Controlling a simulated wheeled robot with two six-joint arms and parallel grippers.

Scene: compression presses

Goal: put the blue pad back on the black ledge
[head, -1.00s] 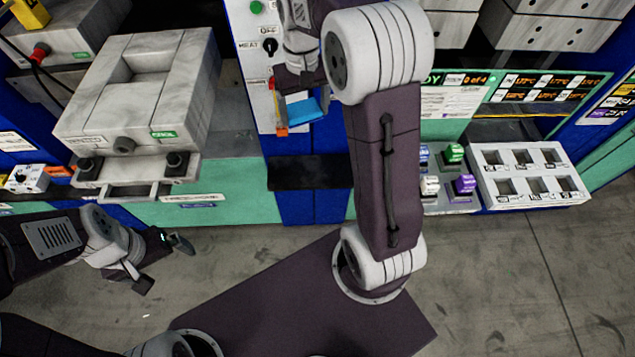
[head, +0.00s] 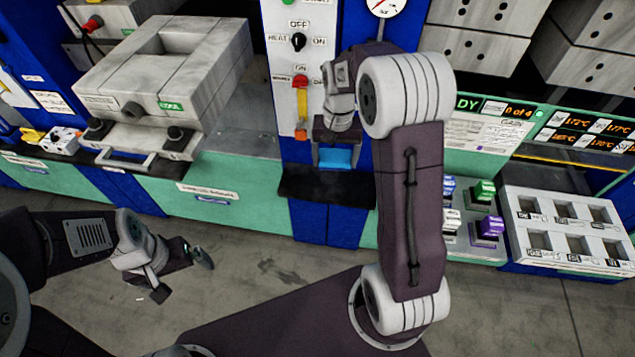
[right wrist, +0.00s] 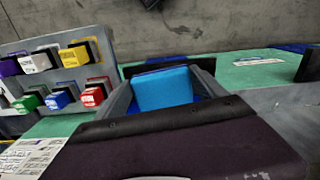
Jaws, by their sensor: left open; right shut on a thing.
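The blue pad (head: 336,158) is between the fingers of my right gripper (head: 336,152), which is shut on it. The pad also shows in the right wrist view (right wrist: 163,88) between the two grey fingers. In the head view the black ledge (head: 326,186) juts from the blue panel just below the pad. I cannot tell whether the pad touches the ledge. My left gripper (head: 182,272) is open and empty, low at the left over the floor, apart from the pad and ledge.
A grey press (head: 165,85) with a front handle stands left of the ledge. Knobs and a red-and-yellow lever (head: 301,105) are on the panel above. At right are coloured blocks (head: 484,195) and a white tray with square pockets (head: 570,256). Grey floor lies in front.

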